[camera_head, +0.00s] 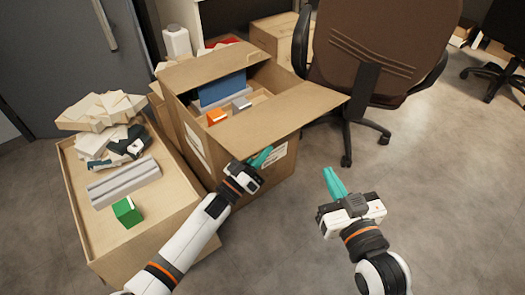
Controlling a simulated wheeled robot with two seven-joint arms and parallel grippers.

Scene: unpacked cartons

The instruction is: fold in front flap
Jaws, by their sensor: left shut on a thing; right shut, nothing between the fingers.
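The open brown carton (254,187) stands on the floor in the middle of the head view. Its front flap (268,122) slants outward along the near right side of the opening, its right corner sticking out past the carton. My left gripper (262,157) is at the flap's near edge, in front of the carton's front wall. It is shut on the front flap, though the exact contact is hard to see. My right gripper (334,182) is shut and empty, apart from the carton, to its right above the floor.
Inside the carton are a blue item (222,91), an orange box (216,117) and a grey box (241,104). An office chair (372,50) stands behind right. The right floor is clear.

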